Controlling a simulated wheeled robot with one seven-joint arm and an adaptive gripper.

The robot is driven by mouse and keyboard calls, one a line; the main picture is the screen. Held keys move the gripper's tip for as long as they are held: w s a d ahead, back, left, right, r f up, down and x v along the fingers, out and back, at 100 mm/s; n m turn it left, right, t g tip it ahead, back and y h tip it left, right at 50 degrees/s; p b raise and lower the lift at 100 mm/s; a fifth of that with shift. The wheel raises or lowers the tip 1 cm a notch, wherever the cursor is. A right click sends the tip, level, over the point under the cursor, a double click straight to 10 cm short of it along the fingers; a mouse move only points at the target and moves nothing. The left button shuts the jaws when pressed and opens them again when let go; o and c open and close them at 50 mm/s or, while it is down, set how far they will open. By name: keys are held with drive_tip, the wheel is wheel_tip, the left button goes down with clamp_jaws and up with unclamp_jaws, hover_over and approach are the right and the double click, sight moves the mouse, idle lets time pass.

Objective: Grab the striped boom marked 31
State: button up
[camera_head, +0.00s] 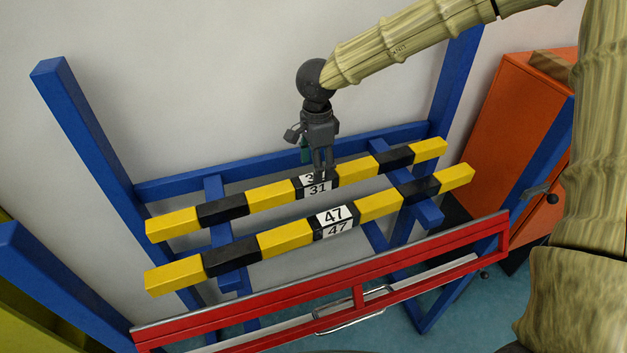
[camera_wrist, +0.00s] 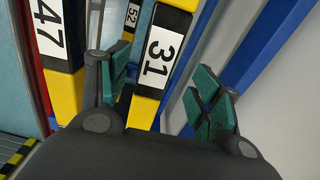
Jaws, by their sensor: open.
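The striped boom marked 31 (camera_head: 270,196) is a yellow-and-black bar lying across blue supports, behind a similar boom marked 47 (camera_head: 285,241). My gripper (camera_head: 322,174) points down at its middle, and its fingers partly cover the upper 31 label. In the wrist view, boom 31 (camera_wrist: 160,52) shows between the green-padded open fingers of my gripper (camera_wrist: 163,88), nearer the left finger. Nothing is held. I cannot tell whether the fingertips reach down past the boom's sides. Boom 47 (camera_wrist: 55,35) lies outside the left finger.
A red gate frame (camera_head: 430,242) with a metal handle stands in front of the booms. Blue posts (camera_head: 85,130) rise at both sides, with a wall behind. An orange cabinet (camera_head: 520,130) stands at right. A label 52 (camera_wrist: 132,15) shows between the booms in the wrist view.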

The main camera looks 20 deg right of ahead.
drive_tip(key=shift+s+f+p, duration=0.3)
drive_tip(key=shift+s+p, duration=0.05)
drive_tip(key=shift+p, duration=0.1)
drive_tip(key=f, duration=0.1)
drive_tip(key=f+p, duration=0.1)
drive_tip(key=f, duration=0.1)
drive_tip(key=shift+w+a+f, duration=0.15)
drive_tip(key=shift+a+f, duration=0.05)
drive_tip(key=shift+a, duration=0.15)
drive_tip(key=shift+d+f, duration=0.1)
drive_tip(key=shift+f, duration=0.35)
clamp_jaws()
